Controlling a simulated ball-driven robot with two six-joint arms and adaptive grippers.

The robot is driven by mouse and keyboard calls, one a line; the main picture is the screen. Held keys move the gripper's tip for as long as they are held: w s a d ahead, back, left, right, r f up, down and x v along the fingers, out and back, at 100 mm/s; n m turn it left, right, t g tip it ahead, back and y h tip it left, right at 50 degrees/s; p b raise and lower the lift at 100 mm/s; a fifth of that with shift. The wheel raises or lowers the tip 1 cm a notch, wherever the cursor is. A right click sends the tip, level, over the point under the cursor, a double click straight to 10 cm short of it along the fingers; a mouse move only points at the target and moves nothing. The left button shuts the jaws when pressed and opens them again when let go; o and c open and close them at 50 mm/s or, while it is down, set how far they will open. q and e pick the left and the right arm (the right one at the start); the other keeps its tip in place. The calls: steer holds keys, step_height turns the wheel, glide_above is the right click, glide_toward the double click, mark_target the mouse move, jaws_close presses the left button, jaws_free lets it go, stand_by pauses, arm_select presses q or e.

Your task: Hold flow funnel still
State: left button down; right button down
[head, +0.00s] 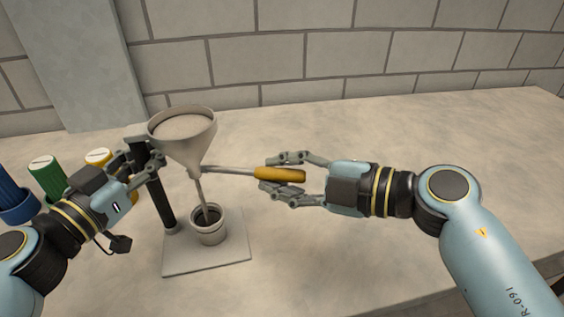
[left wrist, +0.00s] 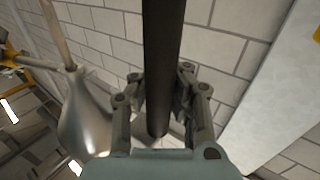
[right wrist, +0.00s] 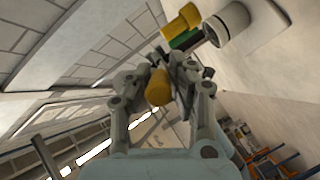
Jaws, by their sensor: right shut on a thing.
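The grey funnel (head: 186,150) sits upright on a stand with a black post (head: 160,203), its wide mouth filled with pale material. A thin line runs from its neck into a grey cup (head: 211,236) below. My left gripper (head: 150,158) is at the upper post; in the left wrist view the post (left wrist: 164,60) passes between its fingers (left wrist: 163,92), but firm contact is unclear. My right gripper (head: 280,176) is shut on the yellow handle (head: 292,175) of a tool, which also shows in the right wrist view (right wrist: 158,88). The tool's metal shaft reaches the funnel's neck; touching is unclear.
The cup stands on a flat base plate (head: 190,262). A block wall (head: 330,50) is behind. The table (head: 430,130) is clear at the right.

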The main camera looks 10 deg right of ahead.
steer(key=shift+s+a+f+m+t+h, duration=0.1)
steer(key=shift+s+a+m+t+h, duration=0.25)
steer(key=shift+s+m+t+h, duration=0.35)
steer(key=c, duration=1.2)
jaws_free()
steer(key=shift+d, duration=0.15)
steer(key=v, duration=1.2)
arm_select(q)
steer(key=c, duration=2)
jaws_free()
